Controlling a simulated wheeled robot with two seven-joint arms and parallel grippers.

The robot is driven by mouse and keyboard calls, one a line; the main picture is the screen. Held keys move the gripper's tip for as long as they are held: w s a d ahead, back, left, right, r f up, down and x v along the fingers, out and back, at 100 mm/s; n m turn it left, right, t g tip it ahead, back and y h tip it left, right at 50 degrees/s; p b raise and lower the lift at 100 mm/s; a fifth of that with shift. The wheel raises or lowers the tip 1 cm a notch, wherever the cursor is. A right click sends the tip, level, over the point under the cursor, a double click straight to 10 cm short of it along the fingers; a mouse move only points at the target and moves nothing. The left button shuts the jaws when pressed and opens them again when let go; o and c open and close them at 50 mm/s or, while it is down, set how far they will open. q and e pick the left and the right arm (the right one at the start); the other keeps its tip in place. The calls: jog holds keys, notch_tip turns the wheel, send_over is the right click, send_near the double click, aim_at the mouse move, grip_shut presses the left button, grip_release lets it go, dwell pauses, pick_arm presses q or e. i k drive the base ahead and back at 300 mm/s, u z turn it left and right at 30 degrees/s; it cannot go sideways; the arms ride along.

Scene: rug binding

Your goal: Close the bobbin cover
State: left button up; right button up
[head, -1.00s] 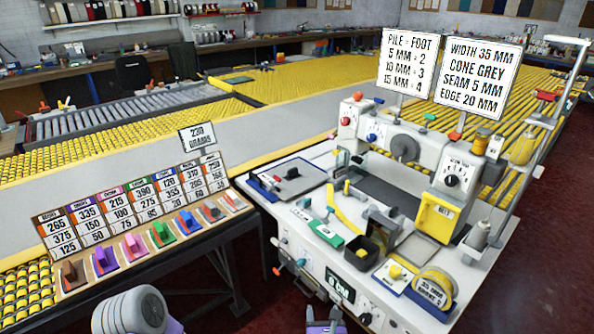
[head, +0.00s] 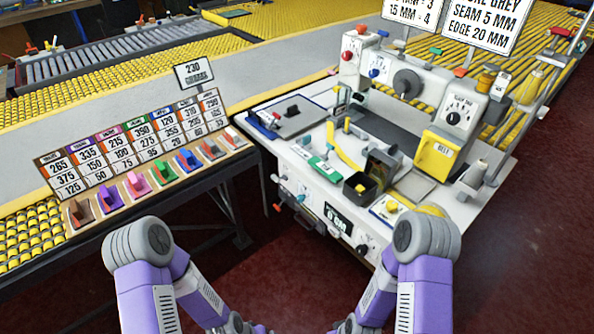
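The white sewing machine (head: 475,110) stands on a white worktable (head: 285,180) right of centre in the head view. No part is clearly marked as the bobbin cover. A yellow panel (head: 436,156) is on the machine's right column, and I cannot tell whether either is the cover. My purple left forearm (head: 200,297) and right forearm (head: 376,297) reach in low at the bottom, in front of the table. Both grippers are below the picture's edge, so their fingers are hidden.
A sample board (head: 70,160) with coloured blocks is on the left bench. Red floor is open at right.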

aim_at(392, 151)
jog(key=z, duration=0.2)
jog(key=k, duration=0.3)
jog(key=z, duration=1.15)
jog(key=i, duration=0.2)
jog(key=u, duration=0.5)
